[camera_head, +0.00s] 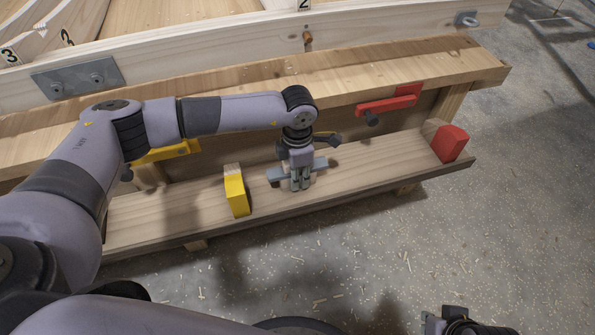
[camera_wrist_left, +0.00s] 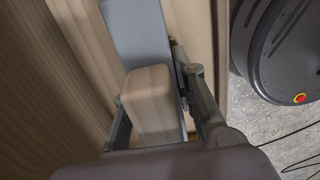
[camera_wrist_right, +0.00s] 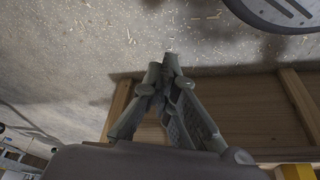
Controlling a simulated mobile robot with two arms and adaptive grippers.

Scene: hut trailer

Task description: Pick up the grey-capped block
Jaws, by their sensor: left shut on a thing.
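The grey-capped block is pale wood with a blue-grey part (camera_head: 275,175). It is on the lower wooden shelf, partly hidden behind my left gripper (camera_head: 300,184). In the left wrist view its wooden part (camera_wrist_left: 150,97) is between the two fingers, and the blue-grey piece (camera_wrist_left: 136,38) extends beyond it. My left gripper (camera_wrist_left: 160,105) points down and is shut on the block. I cannot tell whether the block touches the shelf. My right gripper (camera_head: 447,322) is at the bottom right, over the floor. Its fingertips meet in the right wrist view (camera_wrist_right: 164,72), empty.
A yellow-faced block (camera_head: 236,193) stands on the shelf (camera_head: 180,208) left of my left gripper. A red-faced block (camera_head: 450,143) is at its right end. A red bracket (camera_head: 390,101) and a yellow one (camera_head: 165,153) sit above the shelf. The floor (camera_head: 500,230) at right is clear.

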